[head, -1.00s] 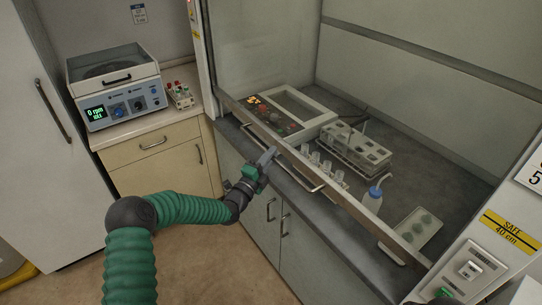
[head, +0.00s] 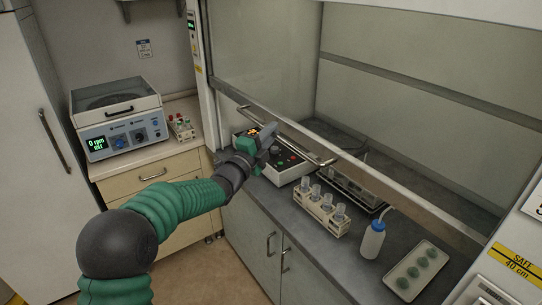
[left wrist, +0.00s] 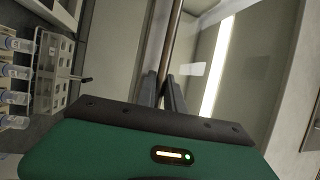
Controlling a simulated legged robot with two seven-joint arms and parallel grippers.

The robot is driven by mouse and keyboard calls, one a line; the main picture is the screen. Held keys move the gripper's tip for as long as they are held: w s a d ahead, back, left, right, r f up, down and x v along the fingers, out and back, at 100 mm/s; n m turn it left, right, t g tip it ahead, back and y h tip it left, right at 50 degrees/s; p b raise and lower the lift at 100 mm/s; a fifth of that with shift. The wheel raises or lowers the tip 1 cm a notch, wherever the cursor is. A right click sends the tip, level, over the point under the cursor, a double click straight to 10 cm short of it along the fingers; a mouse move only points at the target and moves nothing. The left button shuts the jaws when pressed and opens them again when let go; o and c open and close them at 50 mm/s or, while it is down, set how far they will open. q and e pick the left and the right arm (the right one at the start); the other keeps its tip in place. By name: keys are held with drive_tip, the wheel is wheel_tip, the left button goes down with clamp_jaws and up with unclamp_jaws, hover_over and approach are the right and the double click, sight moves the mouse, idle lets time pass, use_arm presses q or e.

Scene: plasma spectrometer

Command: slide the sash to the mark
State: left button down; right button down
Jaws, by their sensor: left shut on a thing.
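The sash is a clear pane with a pale metal bottom rail (head: 400,188) and a bar handle (head: 318,156). It stands partly raised, with an open gap between rail and worktop. My left gripper (head: 268,140) is shut on the handle near its left part. In the left wrist view the fingers (left wrist: 166,92) close around the bar (left wrist: 172,48). The mark is a yellow label reading "SAFE 40 cm" (head: 515,263) on the right post. The rail's right end appears close to the label; exact alignment cannot be told. My right gripper is not in view.
Under the sash are a control box (head: 285,165), a vial rack (head: 322,207), a blue-capped bottle (head: 372,240) and a tray with green discs (head: 416,272). A centrifuge (head: 120,120) stands on the left counter. Cabinet doors (head: 250,230) are below the worktop.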

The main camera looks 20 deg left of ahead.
use_arm(q)
wheel_tip(320, 180, up, 7)
drive_tip(key=shift+f+p, duration=0.15)
drive_tip(key=shift+p, duration=0.4)
drive_tip(key=c, duration=1.5)
unclamp_jaws()
drive_tip(key=shift+f, duration=0.1)
drive_tip(key=shift+o, duration=0.2)
drive_tip(key=shift+s+f, duration=0.1)
drive_tip(key=shift+s, duration=0.05)
drive_tip(key=b+v, duration=0.4)
drive_tip(key=v, duration=1.2)
drive_tip(key=shift+s, duration=0.2)
drive_tip(key=shift+a, duration=0.1)
